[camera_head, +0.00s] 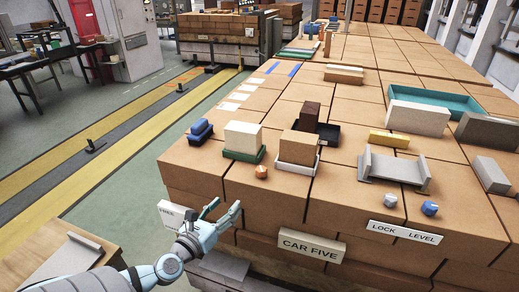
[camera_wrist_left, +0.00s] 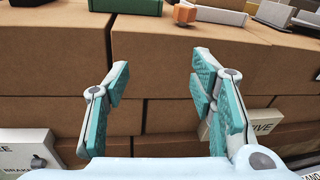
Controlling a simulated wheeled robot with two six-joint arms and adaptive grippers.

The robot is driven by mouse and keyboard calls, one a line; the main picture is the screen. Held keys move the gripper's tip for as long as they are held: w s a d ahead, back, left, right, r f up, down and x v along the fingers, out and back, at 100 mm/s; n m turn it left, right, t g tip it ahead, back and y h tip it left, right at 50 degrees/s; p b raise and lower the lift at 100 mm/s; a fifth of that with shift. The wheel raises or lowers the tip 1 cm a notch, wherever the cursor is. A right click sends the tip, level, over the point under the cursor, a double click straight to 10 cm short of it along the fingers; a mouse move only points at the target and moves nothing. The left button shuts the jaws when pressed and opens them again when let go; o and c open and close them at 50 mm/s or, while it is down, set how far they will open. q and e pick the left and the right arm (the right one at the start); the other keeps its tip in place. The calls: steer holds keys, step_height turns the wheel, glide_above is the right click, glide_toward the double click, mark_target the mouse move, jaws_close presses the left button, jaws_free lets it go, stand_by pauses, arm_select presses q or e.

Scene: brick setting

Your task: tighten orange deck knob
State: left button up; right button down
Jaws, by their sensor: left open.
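The small faceted orange knob (camera_head: 261,171) sits on top of the brown block deck (camera_head: 225,178), near its front edge, in front of a cream block on a green base. It also shows at the top of the left wrist view (camera_wrist_left: 184,13). My left gripper (camera_head: 226,206) is open and empty in front of the deck's front face, lower than the knob and apart from it. In the left wrist view its two teal-padded fingers (camera_wrist_left: 160,68) stand wide apart, with the brown front face beyond them. My right gripper is in no view.
A CAR FIVE sign (camera_head: 311,246) is on the front face. A cream block (camera_head: 243,135), a tan block (camera_head: 298,147) and a grey channel piece (camera_head: 394,166) stand behind.

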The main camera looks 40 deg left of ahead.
mark_target(258, 172)
arm_select(q)
step_height(258, 172, up, 5)
steer(key=w+d+m+t+h, duration=0.1)
steer(key=d+m, duration=0.1)
steer(key=w, duration=0.9)
steer(key=w+a+f, duration=0.1)
steer(key=w, duration=0.4)
steer(key=shift+a, duration=0.1)
steer(key=c, duration=1.2)
